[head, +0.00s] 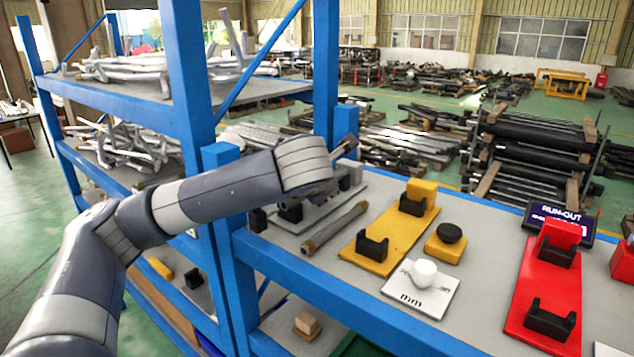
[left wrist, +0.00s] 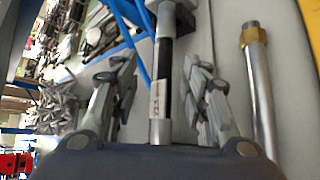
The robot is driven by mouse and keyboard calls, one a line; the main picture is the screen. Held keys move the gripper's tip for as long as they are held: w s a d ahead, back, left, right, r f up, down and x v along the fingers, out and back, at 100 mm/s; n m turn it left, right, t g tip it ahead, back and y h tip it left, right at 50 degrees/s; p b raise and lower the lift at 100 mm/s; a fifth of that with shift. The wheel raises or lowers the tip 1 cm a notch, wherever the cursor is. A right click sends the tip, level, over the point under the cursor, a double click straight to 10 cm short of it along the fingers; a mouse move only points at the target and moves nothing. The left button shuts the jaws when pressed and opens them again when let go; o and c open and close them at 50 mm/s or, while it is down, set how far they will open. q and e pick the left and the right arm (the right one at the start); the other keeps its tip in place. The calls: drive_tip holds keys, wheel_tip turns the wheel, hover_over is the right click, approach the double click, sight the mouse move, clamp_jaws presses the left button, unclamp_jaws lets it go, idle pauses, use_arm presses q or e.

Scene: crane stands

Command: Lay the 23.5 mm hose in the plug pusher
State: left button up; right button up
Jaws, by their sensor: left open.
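My left gripper (left wrist: 158,64) is open in the left wrist view, one finger on each side of a hose (left wrist: 160,105). This hose has a bright metal end, a dark middle and a white label with small print; it appears not to be gripped. In the head view my left wrist (head: 305,170) is above a grey plate (head: 318,213) with black cradles and hides much of it. Another hose (head: 335,228) with brass ends lies on the table to its right; it shows in the left wrist view (left wrist: 260,85). I cannot tell which stand is the plug pusher. My right gripper is out of view.
A yellow stand (head: 373,262) with black cradles is mid-table. A yellow block with a black knob (head: 446,240) and a white "mm" card (head: 400,285) lie nearby. A red stand (head: 525,305) and a run-out sign (head: 556,222) are right. Blue shelf posts (head: 188,80) rise left.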

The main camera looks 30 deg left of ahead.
use_arm(q)
drive_tip(key=v, duration=1.1)
drive_tip(key=shift+s+r, duration=0.25)
drive_tip(key=shift+r, duration=0.05)
drive_tip(key=shift+s+d, duration=0.1)
drive_tip(key=shift+d, duration=0.1)
